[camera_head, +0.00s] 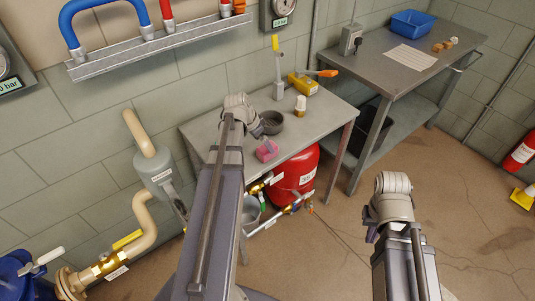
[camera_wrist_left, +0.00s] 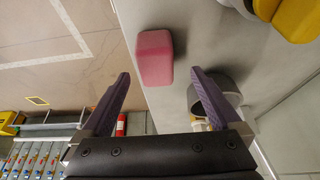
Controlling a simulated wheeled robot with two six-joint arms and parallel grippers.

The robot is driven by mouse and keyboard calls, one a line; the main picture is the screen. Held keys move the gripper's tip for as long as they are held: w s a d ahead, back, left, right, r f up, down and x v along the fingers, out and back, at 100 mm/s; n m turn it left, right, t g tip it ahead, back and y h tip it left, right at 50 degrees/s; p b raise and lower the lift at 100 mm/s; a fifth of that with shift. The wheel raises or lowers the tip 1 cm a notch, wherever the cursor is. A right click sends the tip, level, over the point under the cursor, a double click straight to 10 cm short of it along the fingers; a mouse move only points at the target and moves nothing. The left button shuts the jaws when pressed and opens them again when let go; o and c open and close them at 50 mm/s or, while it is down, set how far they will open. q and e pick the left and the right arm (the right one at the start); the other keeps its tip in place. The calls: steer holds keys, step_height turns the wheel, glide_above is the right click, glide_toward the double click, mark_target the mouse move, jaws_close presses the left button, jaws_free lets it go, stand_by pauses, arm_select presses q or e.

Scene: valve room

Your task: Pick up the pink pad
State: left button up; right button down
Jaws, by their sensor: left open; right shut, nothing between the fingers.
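The pink pad (camera_head: 267,150) lies on the grey metal table (camera_head: 208,133), near its front edge. In the left wrist view the pad (camera_wrist_left: 155,57) is a rounded pink block just ahead of my left gripper (camera_wrist_left: 161,76). The two dark purple fingers are open, with the pad's near end in line with the gap between them. No grip on the pad shows. In the head view my left wrist hides part of the table, and the left fingers are hardly visible. My right gripper (camera_head: 371,231) is shut and empty, low in front of the tables.
A red tank (camera_head: 296,178) is under the table. The floor at right is mostly free.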

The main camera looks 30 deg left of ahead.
arm_select(q)
steer(key=shift+b+x, duration=2.5)
steer(key=shift+x, duration=0.1)
steer(key=shift+s+d, duration=0.2)
steer(key=shift+s, duration=0.05)
steer(key=c, duration=1.4)
steer(key=shift+r, duration=0.15)
step_height(320, 180, up, 10)
steer(key=p, duration=1)
